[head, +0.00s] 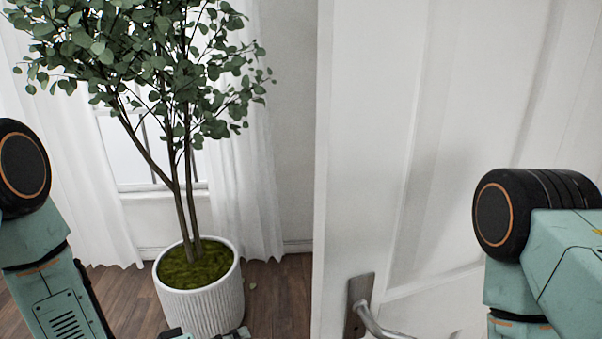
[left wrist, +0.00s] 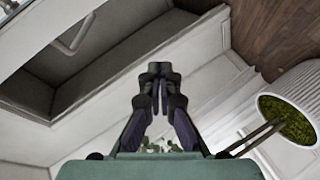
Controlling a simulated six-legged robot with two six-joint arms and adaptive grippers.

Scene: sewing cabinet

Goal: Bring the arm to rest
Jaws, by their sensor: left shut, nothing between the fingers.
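My left gripper (left wrist: 158,72) is shut and empty in the left wrist view, its dark fingers together in the middle of the picture. In the head view my left arm (head: 60,300) comes in from the left and bends down to the bottom edge. Only small dark and teal parts show at that edge, in front of the plant pot. My right arm (head: 545,250) is bent at the right of the head view, in front of the white door. My right gripper is out of view.
A white panelled door (head: 385,130) with a metal lever handle (head: 360,305) stands close at the right. A leafy plant in a ribbed white pot (head: 205,300) stands left of it, before a curtained window (head: 150,150). Wooden floor (head: 285,300) shows between pot and door.

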